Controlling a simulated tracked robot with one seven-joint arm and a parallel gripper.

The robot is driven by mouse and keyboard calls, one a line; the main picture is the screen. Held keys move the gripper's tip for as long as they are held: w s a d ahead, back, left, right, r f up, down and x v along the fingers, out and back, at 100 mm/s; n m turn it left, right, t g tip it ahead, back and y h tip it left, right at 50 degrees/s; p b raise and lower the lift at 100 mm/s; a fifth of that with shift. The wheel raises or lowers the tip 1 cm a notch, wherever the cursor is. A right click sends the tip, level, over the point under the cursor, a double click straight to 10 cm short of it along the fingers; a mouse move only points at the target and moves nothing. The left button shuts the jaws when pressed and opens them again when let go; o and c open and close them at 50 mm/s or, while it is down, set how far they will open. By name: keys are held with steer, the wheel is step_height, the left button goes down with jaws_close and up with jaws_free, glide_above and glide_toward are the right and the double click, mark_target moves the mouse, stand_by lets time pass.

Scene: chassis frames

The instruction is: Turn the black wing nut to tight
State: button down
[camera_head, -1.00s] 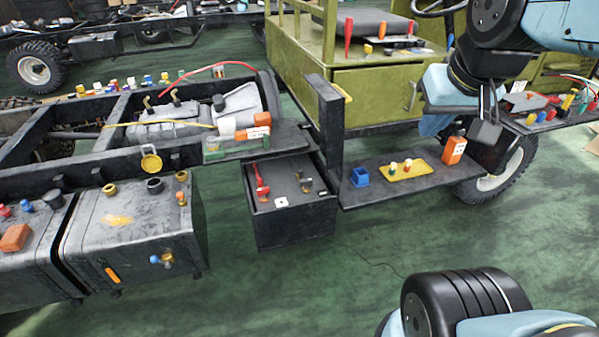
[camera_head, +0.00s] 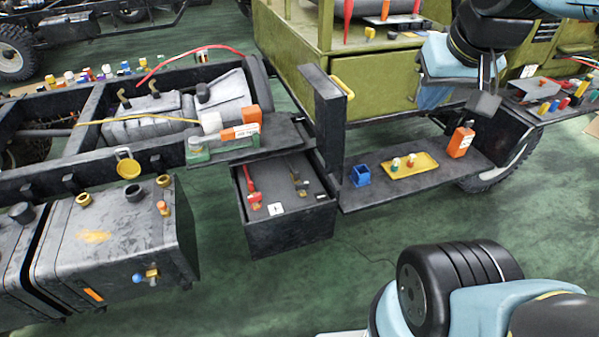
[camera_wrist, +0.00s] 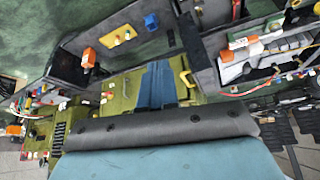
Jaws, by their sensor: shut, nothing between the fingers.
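I cannot pick out the black wing nut for certain. The open black box (camera_head: 290,245) holds a red-handled fitting (camera_head: 252,192) and a small dark and brass fitting (camera_head: 301,186), too small to tell its shape. A black cap (camera_head: 135,193) stands on the grey tank.
A dark upright post (camera_head: 325,115) stands between the box and the olive vehicle (camera_head: 375,100). Green floor in front is clear.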

steer(key=w+a+f+g+y, duration=0.1)
steer(key=w+a+f, duration=0.4)
steer(key=w+f, duration=0.25)
steer(key=w+a+f+y, duration=0.1)
steer(key=w+a+f, duration=0.4)
steer(key=w+f, duration=0.25)
steer(key=n+h, duration=0.1)
steer(key=h, duration=0.1)
glide_toward(302, 187)
steer(key=s+r, duration=0.3)
steer(key=s, duration=0.3)
steer(key=x, duration=0.8)
steer(key=shift+w+a+f, duration=0.15)
steer(key=shift+a+f, duration=0.05)
steer(key=shift+f, duration=0.15)
steer(key=w, duration=0.3)
steer(key=shift+a+f, duration=0.2)
steer(key=shift+f, duration=0.05)
steer(key=shift+w, duration=0.6)
